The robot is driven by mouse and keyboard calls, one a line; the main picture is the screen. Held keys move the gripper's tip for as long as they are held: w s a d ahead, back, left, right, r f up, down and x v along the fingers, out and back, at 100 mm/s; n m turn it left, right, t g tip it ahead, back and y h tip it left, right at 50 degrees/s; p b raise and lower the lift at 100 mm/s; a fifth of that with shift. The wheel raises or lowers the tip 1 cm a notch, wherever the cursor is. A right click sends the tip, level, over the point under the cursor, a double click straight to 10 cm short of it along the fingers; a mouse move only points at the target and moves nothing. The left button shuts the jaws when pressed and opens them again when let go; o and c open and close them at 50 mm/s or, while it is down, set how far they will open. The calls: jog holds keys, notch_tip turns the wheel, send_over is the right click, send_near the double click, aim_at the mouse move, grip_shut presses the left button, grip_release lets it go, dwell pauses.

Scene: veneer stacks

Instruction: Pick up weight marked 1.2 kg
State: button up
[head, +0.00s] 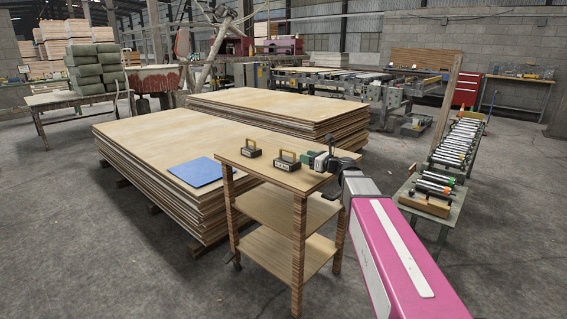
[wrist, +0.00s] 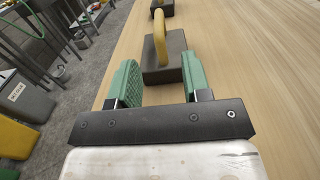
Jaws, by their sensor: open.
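Two dark block weights with yellow handles stand on the wooden trolley (head: 268,175). The nearer weight (head: 287,164) is at the middle of the top; the other weight (head: 251,153) is to its left. Their front labels are too small to read for certain. In the wrist view the nearer weight (wrist: 156,73) is just ahead of my green fingertips, its handle upright. The farther weight (wrist: 167,11) is at the top edge. My gripper (head: 318,160) is open and empty, low over the trolley top, right of the nearer weight; in the wrist view its fingers (wrist: 160,78) point at that weight.
A large veneer stack (head: 160,135) with a blue sheet (head: 197,171) lies behind and left of the trolley. A bench with rollers (head: 430,195) stands to the right. Two lower trolley shelves are empty. The concrete floor in front is clear.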

aim_at(292, 152)
jog(key=x, duration=1)
jog(key=shift+s, duration=0.1)
grip_shut()
dwell(1.2)
